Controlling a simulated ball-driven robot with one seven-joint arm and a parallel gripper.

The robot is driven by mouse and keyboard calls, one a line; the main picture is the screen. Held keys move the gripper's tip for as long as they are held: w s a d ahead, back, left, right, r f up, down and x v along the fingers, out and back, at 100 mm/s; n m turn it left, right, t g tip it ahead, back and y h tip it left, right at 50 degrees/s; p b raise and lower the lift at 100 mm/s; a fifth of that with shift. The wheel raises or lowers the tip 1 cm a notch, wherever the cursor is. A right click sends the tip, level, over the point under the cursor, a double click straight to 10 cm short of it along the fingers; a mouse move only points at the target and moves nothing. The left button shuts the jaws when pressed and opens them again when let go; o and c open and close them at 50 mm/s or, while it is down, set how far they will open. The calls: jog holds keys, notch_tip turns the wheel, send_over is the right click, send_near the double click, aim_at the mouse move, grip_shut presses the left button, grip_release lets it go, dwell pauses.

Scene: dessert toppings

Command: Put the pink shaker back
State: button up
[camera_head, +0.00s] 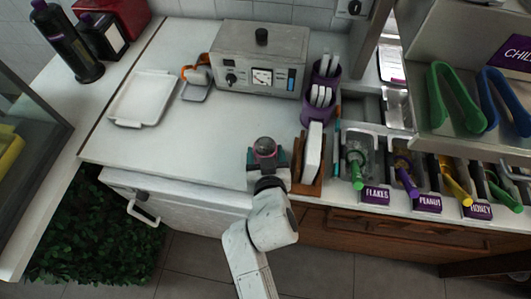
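The pink shaker (265,146) shows as a rounded dark grey top with a pink band, near the counter's front edge. My gripper (267,158) reaches in from the front, with one finger on each side of the shaker. The fingers appear to be closed against it. The lower part of the shaker is hidden by my gripper, so I cannot tell whether it touches the counter.
Just right of my gripper stands a wooden holder (298,180) with a white upright piece. Behind it are purple cups (314,112) and a grey machine (259,60). Topping tubs with tongs (356,168) line the right. A white tray (145,97) lies left; the mid-left counter is clear.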

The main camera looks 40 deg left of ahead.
jog(key=o, duration=0.3)
jog(key=shift+o, duration=0.2)
jog(key=shift+r, duration=0.2)
jog(key=v, duration=1.2)
